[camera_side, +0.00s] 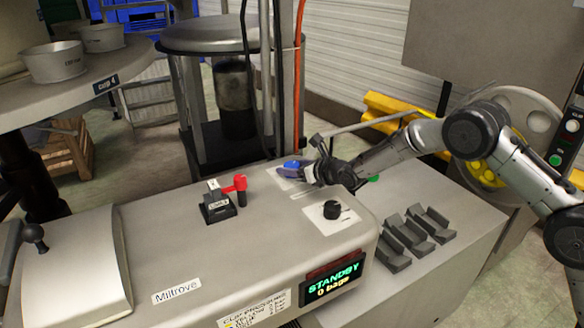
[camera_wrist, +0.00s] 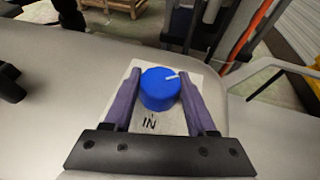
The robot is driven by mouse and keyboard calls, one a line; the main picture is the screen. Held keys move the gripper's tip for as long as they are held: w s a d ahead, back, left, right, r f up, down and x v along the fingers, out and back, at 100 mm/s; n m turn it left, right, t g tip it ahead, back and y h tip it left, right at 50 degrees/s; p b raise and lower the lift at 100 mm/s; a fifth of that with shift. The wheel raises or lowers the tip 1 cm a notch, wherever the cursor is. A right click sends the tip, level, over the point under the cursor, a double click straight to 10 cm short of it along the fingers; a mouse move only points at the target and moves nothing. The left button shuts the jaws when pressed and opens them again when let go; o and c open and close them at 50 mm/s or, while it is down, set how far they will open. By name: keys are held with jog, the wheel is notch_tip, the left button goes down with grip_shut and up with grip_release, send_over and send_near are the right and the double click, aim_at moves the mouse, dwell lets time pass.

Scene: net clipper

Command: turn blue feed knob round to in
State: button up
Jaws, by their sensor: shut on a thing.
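The blue feed knob (camera_wrist: 160,88) stands on a pale label plate (camera_wrist: 172,121) on top of the machine. Its white pointer mark points to the right and slightly up in the wrist view. The word IN is printed on the plate, on the near side of the knob in that view. My gripper (camera_wrist: 160,84) is shut on the knob, with one purple finger along each side. In the side view the knob (camera_side: 291,164) shows between the fingers of my gripper (camera_side: 293,168), which reaches in from the right. The rest of the plate's lettering is hidden.
A black knob (camera_side: 332,209) sits on its own plate nearer the front. A red-handled lever (camera_side: 236,184) stands to the left. A display (camera_side: 333,278) reads STANDBY, 0 bags. Black angled holders (camera_side: 418,236) lie at the right. A metal post rises behind the knob.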

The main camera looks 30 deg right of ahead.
jog(key=o, duration=1.4)
jog(key=shift+c, duration=0.2)
jog(key=v, duration=1.4)
jog(key=shift+f, duration=0.1)
